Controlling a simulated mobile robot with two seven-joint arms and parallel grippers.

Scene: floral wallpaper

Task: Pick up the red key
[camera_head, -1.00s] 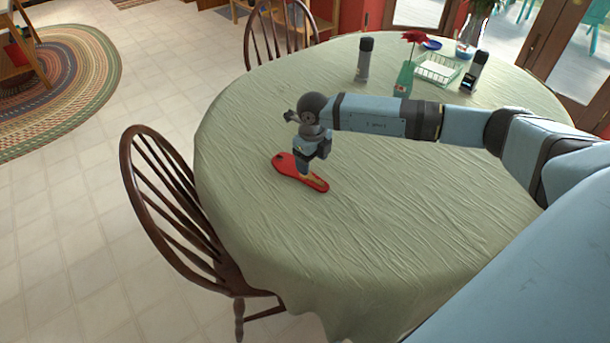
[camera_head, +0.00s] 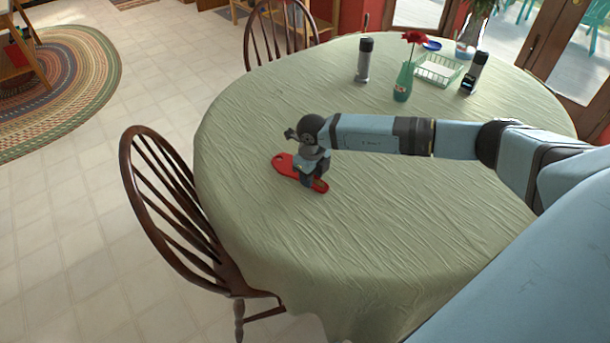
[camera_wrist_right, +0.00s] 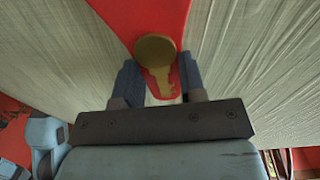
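The red key (camera_head: 284,165) is a long flat red piece lying on the table with a brass-coloured key shape on it. In the right wrist view its red body (camera_wrist_right: 122,14) runs up to the top edge, and the brass part (camera_wrist_right: 155,48) has a round head and a short shaft. My right gripper (camera_head: 314,184) points down over the key's near end and hides part of it. In the wrist view the two dark fingers (camera_wrist_right: 159,72) are apart, one on each side of the brass part, with gaps visible. My left gripper is not in view.
The key lies on a table with a pale green cloth (camera_head: 400,230). Towards the back stand a grey and black cylinder (camera_head: 364,62), a green vase with a red flower (camera_head: 403,84), a green basket (camera_head: 438,70) and another dark-topped cylinder (camera_head: 473,74). A wooden chair (camera_head: 165,190) stands at the left.

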